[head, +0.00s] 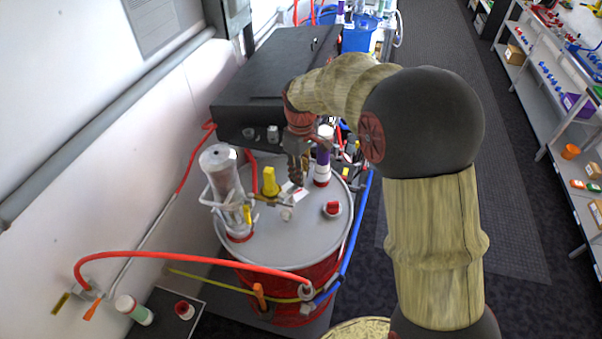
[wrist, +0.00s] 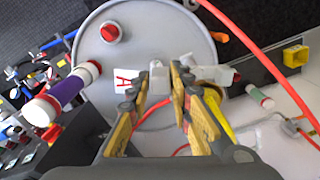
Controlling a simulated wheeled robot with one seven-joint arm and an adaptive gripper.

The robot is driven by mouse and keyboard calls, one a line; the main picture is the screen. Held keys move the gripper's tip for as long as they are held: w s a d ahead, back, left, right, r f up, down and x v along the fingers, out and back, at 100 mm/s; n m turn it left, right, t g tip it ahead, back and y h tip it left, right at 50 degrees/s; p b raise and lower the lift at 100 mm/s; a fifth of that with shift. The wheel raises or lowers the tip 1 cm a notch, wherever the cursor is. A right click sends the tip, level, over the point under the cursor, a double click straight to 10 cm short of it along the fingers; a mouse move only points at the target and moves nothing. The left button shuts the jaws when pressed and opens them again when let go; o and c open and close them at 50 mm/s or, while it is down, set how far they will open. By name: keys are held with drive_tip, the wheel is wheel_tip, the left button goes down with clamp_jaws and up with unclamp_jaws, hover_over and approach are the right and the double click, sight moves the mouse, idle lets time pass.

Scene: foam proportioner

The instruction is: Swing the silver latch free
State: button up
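A small silver-grey piece (wrist: 157,78), which looks like the latch, stands on the grey drum lid (wrist: 110,67) just beyond my fingertips in the wrist view. It also shows in the head view as a small pale knob (head: 287,214) on the lid (head: 310,238). My gripper (wrist: 159,82) is open, its two fingers on either side of the line to this piece, with a clear gap between them. I cannot tell whether either finger touches it. In the head view my gripper (head: 298,180) points down over the lid, partly hidden by its own wrist.
A yellow handle (head: 270,181) and a clear cylinder (head: 226,185) stand left of my gripper. A purple-and-white bottle (head: 323,162) stands close at right. A red cap (head: 333,208) sits on the lid. A red hose (head: 190,258) arcs across the drum's front. A black box (head: 265,85) stands behind.

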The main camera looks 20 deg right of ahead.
drive_tip(key=o, duration=0.3)
wheel_tip(320, 180, up, 12)
idle(0.7)
idle(0.4)
drive_tip(key=s+f+m+t+b, duration=0.2)
drive_tip(key=s+f+b, duration=0.5)
drive_tip(key=s+b, duration=0.1)
drive_tip(key=s+f+m+t+b, duration=0.1)
drive_tip(key=s+f+m+b, duration=0.1)
drive_tip(key=s+f+b, duration=0.5)
drive_tip(key=s+f+m+t+b, duration=0.2)
drive_tip(key=s+f+b, duration=0.5)
drive_tip(key=s+b, duration=0.3)
drive_tip(key=shift+s+a+f+m+t, duration=0.15)
drive_tip(key=shift+s+a+m, duration=0.05)
drive_tip(key=shift+s, duration=0.5)
drive_tip(key=shift+s+a+f+m+t, duration=0.1)
drive_tip(key=shift+s+a+m+t, duration=0.1)
drive_tip(key=shift+s, duration=0.45)
